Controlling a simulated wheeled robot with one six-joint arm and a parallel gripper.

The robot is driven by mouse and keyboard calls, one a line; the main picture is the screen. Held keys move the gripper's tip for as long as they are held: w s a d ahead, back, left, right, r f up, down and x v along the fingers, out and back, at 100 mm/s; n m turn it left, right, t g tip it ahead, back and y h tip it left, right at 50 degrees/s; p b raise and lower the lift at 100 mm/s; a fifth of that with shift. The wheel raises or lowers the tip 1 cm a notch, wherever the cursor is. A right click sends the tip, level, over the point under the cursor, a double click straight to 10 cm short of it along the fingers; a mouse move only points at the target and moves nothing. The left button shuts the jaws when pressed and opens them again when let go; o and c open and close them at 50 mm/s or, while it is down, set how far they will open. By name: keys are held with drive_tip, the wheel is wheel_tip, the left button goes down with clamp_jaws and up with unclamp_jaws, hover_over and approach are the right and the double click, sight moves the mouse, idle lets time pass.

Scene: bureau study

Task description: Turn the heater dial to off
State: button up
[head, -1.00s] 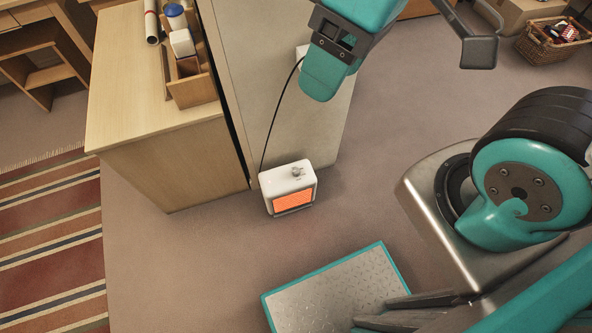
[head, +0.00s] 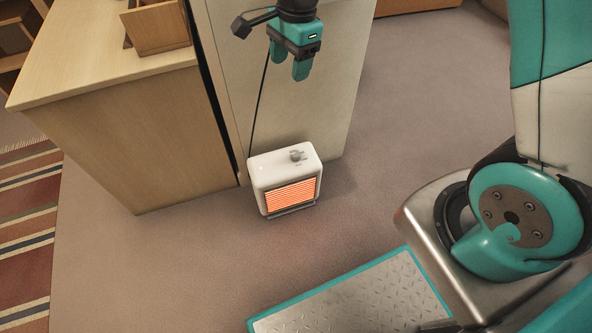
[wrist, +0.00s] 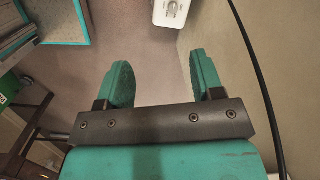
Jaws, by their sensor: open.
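The white heater (head: 284,180) stands on the floor beside the pale cabinet, its front grille glowing orange. Its grey dial (head: 296,155) is on the top face, with a small red light to the left of it. My gripper (head: 291,76) hangs above and behind the heater in the head view, fingers pointing down, apart from it. In the wrist view my gripper (wrist: 163,80) is open with nothing between its fingers. The heater's top (wrist: 161,16) and its dial (wrist: 172,8) show at the upper edge, partly cut off. The dial's exact setting is too small to read.
A black cord (head: 258,112) runs up from the heater along the cabinet (head: 330,110); a dark cord (wrist: 262,90) also passes right of my gripper in the wrist view. A wooden desk (head: 130,130) stands left. The floor in front of the heater is clear.

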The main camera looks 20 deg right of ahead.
sight(296, 153)
drive_tip(key=w+d+f+m+b, duration=0.1)
drive_tip(key=f+b, duration=0.4)
drive_tip(key=f, duration=0.8)
drive_tip(key=w+d+f+m+b, duration=0.1)
drive_tip(key=w+f+m+b, duration=0.2)
drive_tip(key=f, duration=1)
drive_tip(key=w+d+f+m+h+b, duration=0.1)
drive_tip(key=f+m+b, duration=0.4)
drive_tip(key=f, duration=0.8)
drive_tip(key=shift+w+d+b, duration=0.4)
drive_tip(key=shift+w+b, duration=0.15)
drive_tip(key=shift+b, duration=1.2)
drive_tip(key=c, duration=0.9)
